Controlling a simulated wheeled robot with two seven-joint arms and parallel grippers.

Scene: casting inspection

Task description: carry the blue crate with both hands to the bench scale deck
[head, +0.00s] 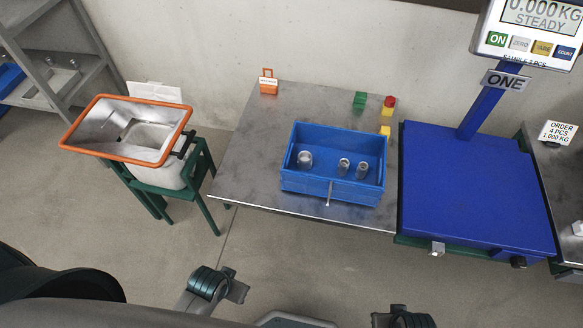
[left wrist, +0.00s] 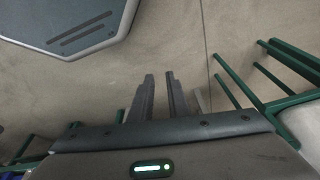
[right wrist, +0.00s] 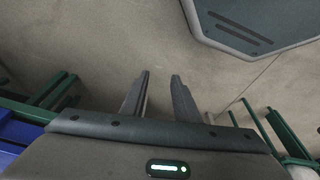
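The blue crate (head: 330,190) stands upright on the steel table, near its front edge. It holds three small metal castings, one on the left (head: 305,160) and two on the right. The bench scale's blue deck (head: 475,190) is to the right of the table and is bare. Its display (head: 540,14) reads 0.000 KG, STEADY. My left gripper (left wrist: 160,85) is open and empty over the floor, its fingers a small gap apart. My right gripper (right wrist: 160,85) is open and empty. In the head view both hands are low in front of the table, apart from the crate.
The steel table (head: 248,150) carries an orange tagged item (head: 268,82) and green, red and yellow blocks (head: 388,104) behind the crate. An orange-rimmed hopper (head: 130,128) on a green stand is at left. The scale's post (head: 490,100) rises behind the deck.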

